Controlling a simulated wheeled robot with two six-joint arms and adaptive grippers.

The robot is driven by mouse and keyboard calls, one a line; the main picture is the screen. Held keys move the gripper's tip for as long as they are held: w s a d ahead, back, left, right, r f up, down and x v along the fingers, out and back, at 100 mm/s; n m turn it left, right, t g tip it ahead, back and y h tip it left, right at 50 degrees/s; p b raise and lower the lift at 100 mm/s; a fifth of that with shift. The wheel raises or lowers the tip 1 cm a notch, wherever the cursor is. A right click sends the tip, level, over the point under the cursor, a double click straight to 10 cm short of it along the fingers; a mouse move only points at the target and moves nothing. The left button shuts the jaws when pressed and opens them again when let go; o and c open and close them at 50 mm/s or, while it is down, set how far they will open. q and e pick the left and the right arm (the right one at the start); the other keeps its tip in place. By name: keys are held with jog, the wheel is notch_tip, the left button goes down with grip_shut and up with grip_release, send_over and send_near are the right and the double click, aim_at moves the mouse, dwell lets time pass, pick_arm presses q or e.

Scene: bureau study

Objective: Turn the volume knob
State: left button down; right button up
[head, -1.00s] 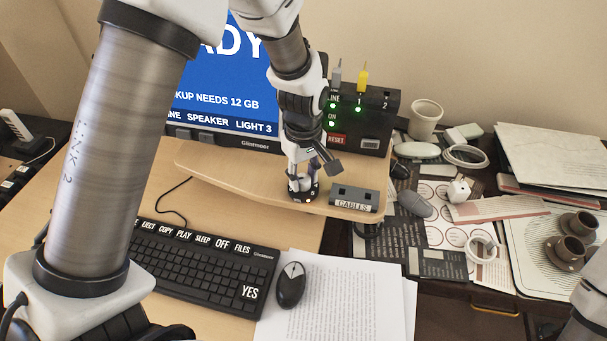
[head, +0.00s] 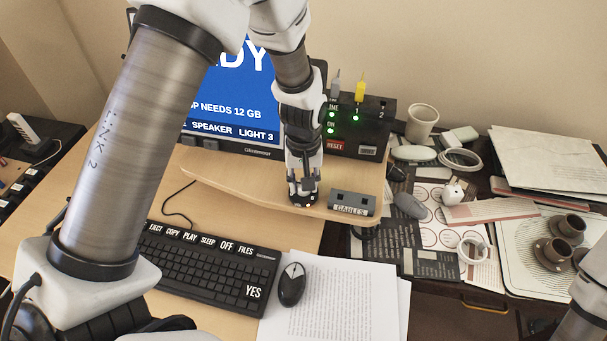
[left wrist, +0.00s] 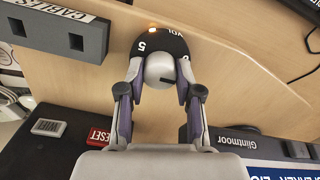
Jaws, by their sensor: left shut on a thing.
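The volume knob (left wrist: 158,70) is a pale grey round cap with a dark pointer mark. It sits on a black dial base (left wrist: 160,42) marked "VOL" and "5", with a small orange light at its edge. In the head view the black dial base (head: 303,200) stands on the wooden shelf, mostly hidden under my left gripper. My left gripper (left wrist: 158,76) points down with one finger on each side of the knob, shut on it. In the left wrist view the pointer mark lies toward the right finger. My right gripper is out of view.
A grey "CABLES" block (head: 352,202) stands just right of the knob. A black box (head: 357,132) with green lights and a red RESET label stands behind, near the monitor (head: 225,100). The keyboard (head: 215,265), mouse (head: 292,284) and papers (head: 340,305) lie in front, below the shelf.

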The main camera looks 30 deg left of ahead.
pick_arm(q)
jog(key=shift+s+m+p, duration=0.1)
jog(key=shift+m+p, duration=0.75)
jog(key=shift+m, duration=0.95)
jog(key=shift+f, duration=0.1)
jog(key=c, duration=0.8)
grip_release()
jog(key=shift+o, duration=0.2)
notch_tip(320, 180, up, 12)
